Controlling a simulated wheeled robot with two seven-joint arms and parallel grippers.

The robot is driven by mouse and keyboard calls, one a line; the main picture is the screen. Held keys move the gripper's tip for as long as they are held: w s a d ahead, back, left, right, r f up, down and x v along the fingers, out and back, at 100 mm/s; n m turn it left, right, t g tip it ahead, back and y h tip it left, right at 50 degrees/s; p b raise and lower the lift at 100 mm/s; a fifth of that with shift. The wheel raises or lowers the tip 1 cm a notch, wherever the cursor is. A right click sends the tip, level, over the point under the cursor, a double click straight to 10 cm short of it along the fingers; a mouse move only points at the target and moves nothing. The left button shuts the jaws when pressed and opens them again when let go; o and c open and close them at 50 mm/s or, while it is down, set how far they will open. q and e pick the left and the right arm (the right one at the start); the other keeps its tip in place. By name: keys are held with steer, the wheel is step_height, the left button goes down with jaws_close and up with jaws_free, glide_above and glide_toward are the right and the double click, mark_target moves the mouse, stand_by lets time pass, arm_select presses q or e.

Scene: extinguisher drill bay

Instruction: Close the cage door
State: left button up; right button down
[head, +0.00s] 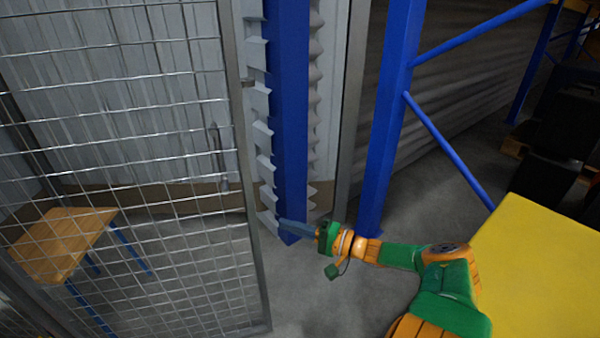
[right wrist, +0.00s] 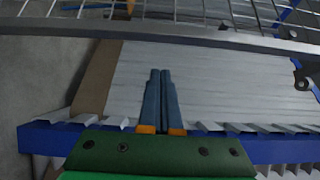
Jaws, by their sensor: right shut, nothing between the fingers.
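The cage door (head: 150,130) is a wire mesh panel in a grey metal frame, filling the left of the head view. Its right upright (head: 245,170) stands apart from the grey post (head: 352,110) farther right, so it looks open. A handle (head: 218,158) shows by its right side. My right gripper (head: 283,226) is shut and empty, its fingers pointing left towards the door's lower right edge. In the right wrist view the closed fingers (right wrist: 160,90) stop short of a grey frame bar (right wrist: 170,37) with mesh beyond; I see no contact. My left gripper is out of view.
Blue rack uprights (head: 392,110) stand behind my right arm, with another blue post (head: 287,110) behind the gripper. A yellow surface (head: 540,270) lies at the lower right. A wooden-topped table (head: 60,240) shows through the mesh. Grey floor (head: 320,300) near the door is clear.

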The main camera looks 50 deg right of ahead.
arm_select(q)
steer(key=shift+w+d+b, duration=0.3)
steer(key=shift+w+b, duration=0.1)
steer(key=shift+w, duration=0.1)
arm_select(e)
steer(key=w+a, duration=0.5)
steer(key=w, duration=0.1)
steer(key=shift+a+r, duration=0.15)
steer(key=shift+a, duration=0.05)
